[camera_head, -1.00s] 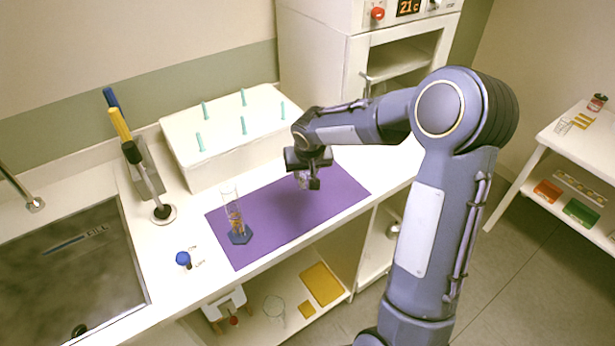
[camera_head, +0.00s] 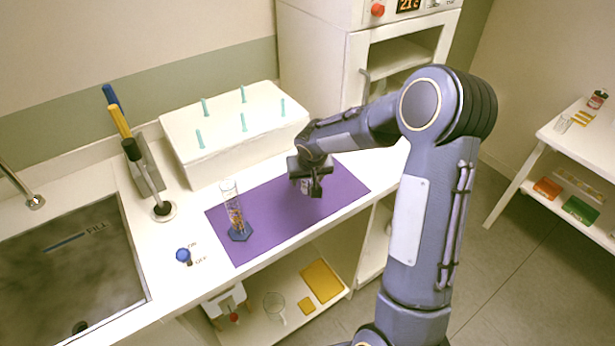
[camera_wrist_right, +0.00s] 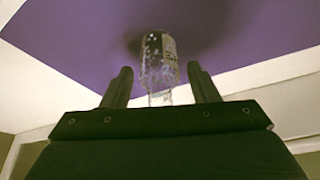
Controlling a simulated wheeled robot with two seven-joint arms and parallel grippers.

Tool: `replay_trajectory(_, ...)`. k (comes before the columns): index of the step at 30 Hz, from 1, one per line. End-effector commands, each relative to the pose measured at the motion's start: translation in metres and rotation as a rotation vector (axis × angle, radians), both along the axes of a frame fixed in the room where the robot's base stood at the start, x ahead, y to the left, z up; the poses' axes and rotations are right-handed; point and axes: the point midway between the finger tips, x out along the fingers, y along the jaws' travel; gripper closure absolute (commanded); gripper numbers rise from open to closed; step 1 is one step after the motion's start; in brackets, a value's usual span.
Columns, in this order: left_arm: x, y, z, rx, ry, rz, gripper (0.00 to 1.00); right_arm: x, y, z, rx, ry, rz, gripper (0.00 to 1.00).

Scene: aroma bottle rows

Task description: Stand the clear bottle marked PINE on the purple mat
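The purple mat (camera_head: 283,215) lies on the white counter. A small clear bottle (camera_head: 304,187) is at its right part, partly hidden by my right gripper (camera_head: 313,189). In the right wrist view the bottle (camera_wrist_right: 159,62) looks upright, its narrow neck toward me and its base toward the mat (camera_wrist_right: 235,35), with a dark shadow beside it. My right gripper (camera_wrist_right: 160,80) is open around the neck, with a gap on both sides. I cannot read a PINE mark or tell for sure whether the base touches the mat. My left gripper is not in view.
A clear measuring cylinder (camera_head: 235,212) with a blue base stands on the mat's left part. A white box with teal pegs (camera_head: 235,140) stands behind. The sink (camera_head: 70,270) and a blue knob (camera_head: 183,255) are left. The mat's middle is free.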

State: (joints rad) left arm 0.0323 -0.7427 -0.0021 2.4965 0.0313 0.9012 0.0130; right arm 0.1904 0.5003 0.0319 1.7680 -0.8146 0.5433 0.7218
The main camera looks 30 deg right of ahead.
Motion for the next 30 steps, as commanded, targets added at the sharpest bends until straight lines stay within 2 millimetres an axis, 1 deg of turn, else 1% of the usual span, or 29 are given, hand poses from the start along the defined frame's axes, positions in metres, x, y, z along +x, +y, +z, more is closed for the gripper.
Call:
replay_trajectory(5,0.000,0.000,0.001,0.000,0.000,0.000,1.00,0.000,0.000,0.001,0.000,0.000,0.000,0.46)
replay_trajectory(8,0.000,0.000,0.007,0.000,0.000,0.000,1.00,0.000,0.000,0.005,0.000,0.000,0.000,0.46)
replay_trajectory(9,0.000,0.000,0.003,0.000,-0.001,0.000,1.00,-0.001,0.000,0.007,0.000,-0.002,-0.001,0.46)
replay_trajectory(11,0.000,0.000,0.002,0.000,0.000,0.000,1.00,-0.004,0.001,0.016,0.000,-0.005,-0.001,0.46)
replay_trajectory(21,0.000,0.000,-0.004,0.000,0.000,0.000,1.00,-0.030,0.010,0.082,-0.001,-0.006,-0.001,0.46)
replay_trajectory(25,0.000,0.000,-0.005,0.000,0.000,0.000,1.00,-0.038,0.013,0.101,0.000,-0.004,-0.001,0.46)
replay_trajectory(30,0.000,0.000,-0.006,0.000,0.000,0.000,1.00,-0.047,0.015,0.115,0.003,-0.003,0.002,0.46)
